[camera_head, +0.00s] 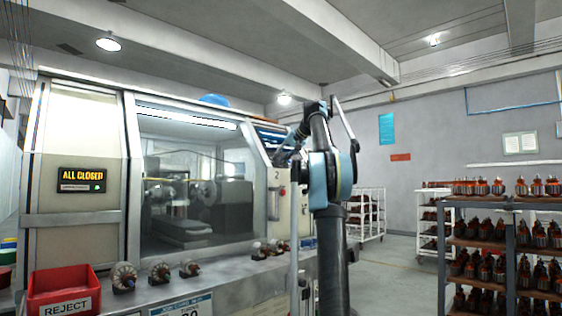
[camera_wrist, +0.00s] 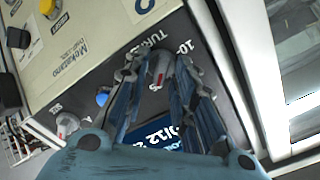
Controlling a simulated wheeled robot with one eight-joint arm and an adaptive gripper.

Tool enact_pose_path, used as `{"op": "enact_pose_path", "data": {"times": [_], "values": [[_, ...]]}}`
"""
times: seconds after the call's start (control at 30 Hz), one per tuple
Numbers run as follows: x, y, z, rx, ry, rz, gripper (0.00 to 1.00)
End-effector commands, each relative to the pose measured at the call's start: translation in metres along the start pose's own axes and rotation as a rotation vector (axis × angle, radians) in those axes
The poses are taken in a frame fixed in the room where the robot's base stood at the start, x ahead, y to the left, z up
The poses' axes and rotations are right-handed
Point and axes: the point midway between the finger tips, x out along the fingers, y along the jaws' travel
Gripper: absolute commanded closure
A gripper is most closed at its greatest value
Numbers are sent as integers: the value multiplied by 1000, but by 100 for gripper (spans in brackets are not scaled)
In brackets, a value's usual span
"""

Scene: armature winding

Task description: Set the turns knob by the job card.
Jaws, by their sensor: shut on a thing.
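The turns knob (camera_wrist: 156,62) is a grey knob on the machine's panel, beside printed "TURNS" lettering and a "10" mark in the wrist view. My gripper (camera_wrist: 159,74) is shut on it, one blue finger on each side; the fingers partly cover the knob and its scale, so I cannot read its setting. A blue card or label (camera_wrist: 161,135) with white print, partly "/12", shows between the fingers, mostly hidden. In the head view, a white and blue card (camera_head: 182,305) hangs on the bench front, cut off by the frame and too small to read fully.
The winding machine's display (camera_head: 81,181) reads "ALL CLOSED". A red reject bin (camera_head: 66,291) and several armatures stand on the bench. Shelving (camera_head: 445,255) stands right.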

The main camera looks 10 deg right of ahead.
Motion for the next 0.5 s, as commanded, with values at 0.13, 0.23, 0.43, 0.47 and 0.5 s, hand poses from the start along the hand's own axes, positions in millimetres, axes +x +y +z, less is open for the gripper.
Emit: {"op": "enact_pose_path", "data": {"times": [0.13,0.23,0.43,0.47,0.5], "values": [[-1,3,0,61,0,2,99],[-1,3,0,126,0,2,99],[-1,4,0,292,1,2,99],[-1,4,0,318,1,2,99],[-1,4,0,353,1,2,99]]}}
